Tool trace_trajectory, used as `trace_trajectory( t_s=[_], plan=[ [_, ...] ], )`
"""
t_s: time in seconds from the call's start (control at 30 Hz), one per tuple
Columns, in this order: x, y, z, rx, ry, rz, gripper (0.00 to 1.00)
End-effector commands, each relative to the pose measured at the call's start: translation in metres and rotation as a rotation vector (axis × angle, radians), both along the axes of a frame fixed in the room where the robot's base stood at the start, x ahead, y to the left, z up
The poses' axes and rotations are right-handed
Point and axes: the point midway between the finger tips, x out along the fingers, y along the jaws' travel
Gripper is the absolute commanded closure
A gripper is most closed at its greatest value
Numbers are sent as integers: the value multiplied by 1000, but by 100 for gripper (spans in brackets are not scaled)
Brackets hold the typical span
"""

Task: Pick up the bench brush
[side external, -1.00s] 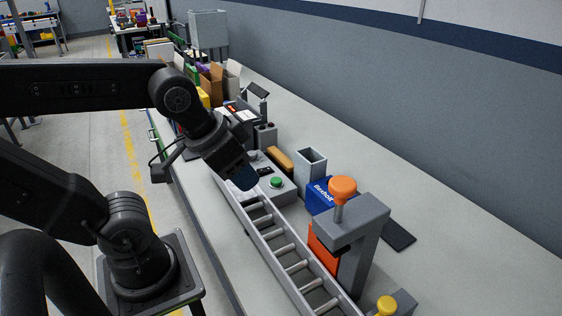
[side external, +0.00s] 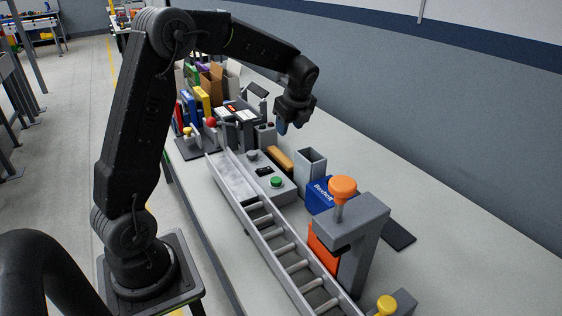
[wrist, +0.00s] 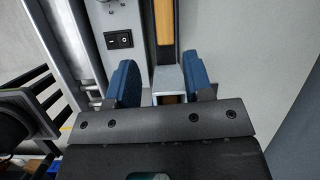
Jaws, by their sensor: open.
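The bench brush (side external: 281,159) lies on the bench, with a tan wooden back over a dark lower part. It sits between the grey control box and the open grey bin. In the wrist view the brush (wrist: 163,22) shows at the top centre, beyond the fingertips, and its far end is cut off by the frame. My gripper (side external: 290,125) is raised above the bench, past the far end of the brush. In the wrist view my gripper (wrist: 162,82) has its blue fingers spread apart, with nothing held between them.
A control box (side external: 264,180) with a green button is left of the brush, and a roller conveyor (side external: 275,240) runs beyond it. An open grey bin (side external: 310,172) is to the right. A grey block (side external: 266,134) stands behind the brush. Bench towards the wall is clear.

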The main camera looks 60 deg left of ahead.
Motion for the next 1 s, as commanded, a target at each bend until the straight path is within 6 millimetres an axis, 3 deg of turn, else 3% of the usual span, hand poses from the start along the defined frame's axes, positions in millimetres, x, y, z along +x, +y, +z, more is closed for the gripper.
trace_trajectory(
  t_s=[0.1, 0.27, 0.5, 0.87, 1.0],
  plan=[
    [7, 15, -14, 14, 57, -66, 53],
    [9, 24, -29, 18, 77, -89, 53],
    [8, 41, -72, 15, 77, -88, 53],
    [9, 53, -103, 17, 73, -89, 53],
    [11, 57, -123, 15, 75, -88, 53]
  ],
)
